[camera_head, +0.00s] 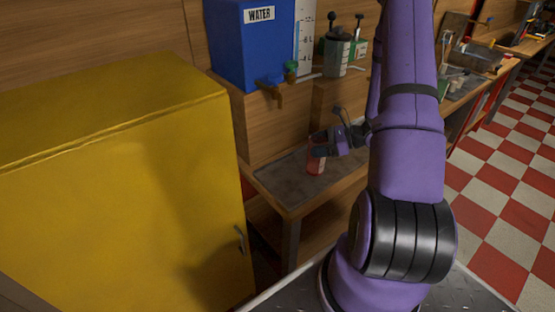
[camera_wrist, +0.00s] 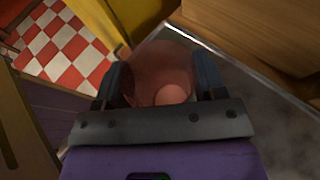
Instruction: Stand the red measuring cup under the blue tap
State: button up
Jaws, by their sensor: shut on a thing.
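The red measuring cup (camera_head: 316,164) is translucent and looks upright in the head view, at the grey top of the low wooden bench. It also shows between the fingers in the wrist view (camera_wrist: 160,72). My gripper (camera_head: 322,151) is shut on it from the right; in the wrist view a dark finger (camera_wrist: 208,78) lies on each side of the cup. I cannot tell whether its base touches the bench. The blue tank (camera_head: 255,50) is labelled WATER.
The bench's grey top (camera_head: 290,182) is clear around the cup. A wooden step (camera_head: 265,125) rises behind it and carries the tank. A yellow cabinet (camera_head: 120,180) stands at the left. A metal canister (camera_head: 337,55) with a dark knob stands right of the tank.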

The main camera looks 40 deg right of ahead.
jog(key=x, duration=1.3)
jog(key=shift+s, duration=0.25)
jog(key=shift+a+f, duration=0.1)
jog(key=shift+f, duration=0.1)
jog(key=o, duration=1)
jog(key=shift+f, duration=0.1)
jog(key=shift+o, duration=0.2)
